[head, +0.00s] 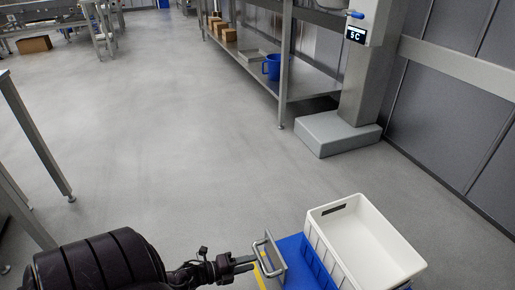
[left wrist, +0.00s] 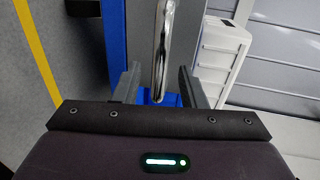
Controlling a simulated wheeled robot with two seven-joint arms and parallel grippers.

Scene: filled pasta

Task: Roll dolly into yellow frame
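A blue dolly (head: 294,256) with a white crate (head: 330,225) on it stands at the bottom right of the head view. A chrome handle (head: 268,254) rises at its left end. My left gripper (head: 252,264) reaches in from the left at the handle. In the left wrist view the handle bar (left wrist: 161,45) lies between the two open fingers (left wrist: 160,88), with a gap visible on each side. A yellow strip (head: 260,268) shows on the floor beside the dolly; it also runs along the left of the wrist view (left wrist: 38,85). My right gripper is out of view.
A grey column base (head: 337,133) with a display stands by the right wall. Steel table legs (head: 38,145) are at the left. The middle floor is clear.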

